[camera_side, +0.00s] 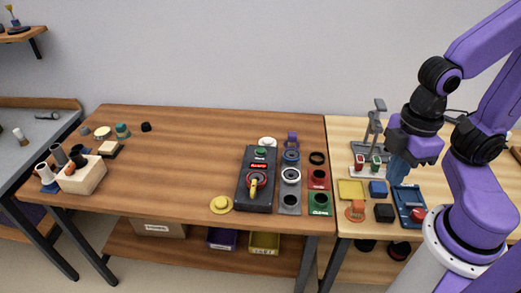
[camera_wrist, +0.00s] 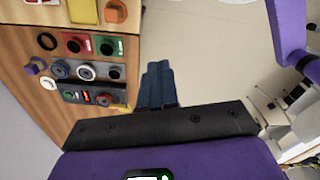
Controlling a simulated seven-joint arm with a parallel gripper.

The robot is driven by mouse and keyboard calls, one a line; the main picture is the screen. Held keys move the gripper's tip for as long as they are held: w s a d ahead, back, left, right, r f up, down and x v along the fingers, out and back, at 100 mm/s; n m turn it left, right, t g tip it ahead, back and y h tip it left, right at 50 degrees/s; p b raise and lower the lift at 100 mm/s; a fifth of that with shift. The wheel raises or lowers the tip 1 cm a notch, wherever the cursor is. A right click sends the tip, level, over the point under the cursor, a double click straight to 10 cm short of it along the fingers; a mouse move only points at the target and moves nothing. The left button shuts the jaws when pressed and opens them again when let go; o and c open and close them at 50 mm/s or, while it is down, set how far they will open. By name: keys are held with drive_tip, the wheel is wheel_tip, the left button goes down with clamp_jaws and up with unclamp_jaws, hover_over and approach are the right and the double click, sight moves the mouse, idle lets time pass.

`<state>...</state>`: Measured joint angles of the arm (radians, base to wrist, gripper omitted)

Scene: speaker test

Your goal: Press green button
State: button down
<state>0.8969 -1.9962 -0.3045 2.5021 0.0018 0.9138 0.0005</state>
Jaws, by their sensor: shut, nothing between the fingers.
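A dark control box (camera_side: 264,196) lies on the brown table, with a small green button (camera_side: 261,152) at its far end. Below the button are a red-lit label and a yellow-handled red knob (camera_side: 256,180). A separate plate (camera_side: 319,209) with green markings stands to the right, near the table's edge. My gripper (camera_side: 397,177) is above the light wooden bench, well to the right of the box and apart from it. Its blue fingers (camera_wrist: 157,68) are together and empty in the wrist view. The box (camera_wrist: 114,88) also shows there, at the left.
Several plates and buttons, including a red plate (camera_side: 318,184), crowd beside the box. A yellow mushroom button (camera_side: 221,203) sits at its front left. A stand (camera_side: 377,122) and small parts surround my gripper. The table's middle is clear.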

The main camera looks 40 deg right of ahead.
idle(0.3)
drive_tip(key=w+a+f+m+t+y, duration=0.15)
drive_tip(key=w+a+m, duration=0.35)
drive_tip(key=w, duration=0.6)
drive_tip(key=m+t+y, duration=0.1)
drive_tip(key=m+t, duration=0.6)
drive_tip(key=m, duration=0.5)
hover_over(264, 150)
wheel_tip(264, 150, down, 9)
drive_tip(key=shift+f, duration=0.15)
drive_tip(key=shift+a+f, duration=0.1)
drive_tip(key=shift+f, duration=0.05)
drive_tip(key=shift+f, duration=4.25)
